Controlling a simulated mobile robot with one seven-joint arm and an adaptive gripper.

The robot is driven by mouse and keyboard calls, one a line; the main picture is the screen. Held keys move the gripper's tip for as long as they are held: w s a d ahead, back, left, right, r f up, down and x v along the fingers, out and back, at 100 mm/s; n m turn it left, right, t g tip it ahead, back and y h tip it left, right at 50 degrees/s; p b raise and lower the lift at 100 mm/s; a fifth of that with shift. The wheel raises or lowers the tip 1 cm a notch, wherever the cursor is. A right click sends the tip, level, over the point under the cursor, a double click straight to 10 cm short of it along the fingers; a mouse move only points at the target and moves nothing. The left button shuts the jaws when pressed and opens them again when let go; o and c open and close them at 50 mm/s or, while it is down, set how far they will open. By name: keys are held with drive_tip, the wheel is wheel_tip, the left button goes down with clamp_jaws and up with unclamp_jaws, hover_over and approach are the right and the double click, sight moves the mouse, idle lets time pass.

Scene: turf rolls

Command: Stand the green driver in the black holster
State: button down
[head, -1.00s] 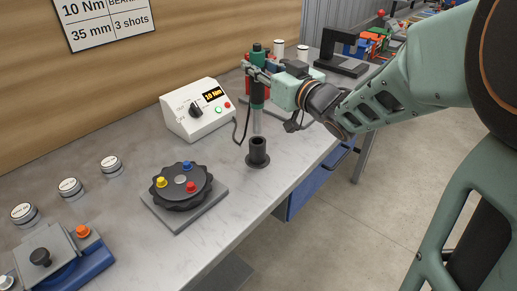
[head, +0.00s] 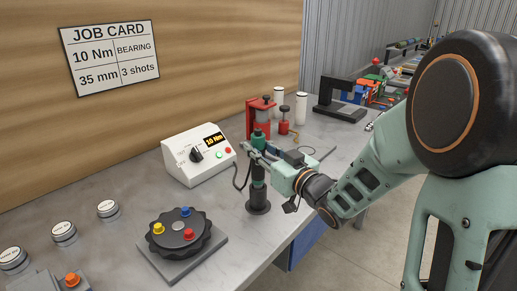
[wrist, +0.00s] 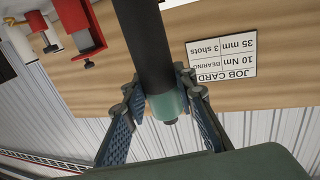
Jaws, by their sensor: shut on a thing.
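The green driver (head: 258,173) stands upright at the black holster (head: 258,207) on the bench. Its silver lower shaft no longer shows, and its green body meets the holster's top rim, so the shaft appears to be inside. My gripper (head: 257,158) is shut around the driver's upper body from the right. In the wrist view my gripper (wrist: 165,105) has a finger on each side of the driver (wrist: 168,103), which shows a dark body and a green end. The holster cannot be made out in the wrist view.
A white controller box (head: 198,154) reading 10 Nm stands left of the driver, with a cable between. A black dial (head: 179,232) on a grey plate sits at the front left. A red press (head: 262,113) stands close behind my gripper. White canisters (head: 301,108) stand farther back.

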drive_tip(key=shift+f, duration=0.15)
drive_tip(key=c, duration=1.6)
unclamp_jaws()
drive_tip(key=shift+s+d, duration=0.2)
drive_tip(key=b+v, duration=0.1)
drive_tip(key=v, duration=1)
drive_tip(key=shift+s+d+r+b, duration=0.1)
drive_tip(key=shift+s+r+b, duration=0.1)
drive_tip(key=shift+b, duration=0.2)
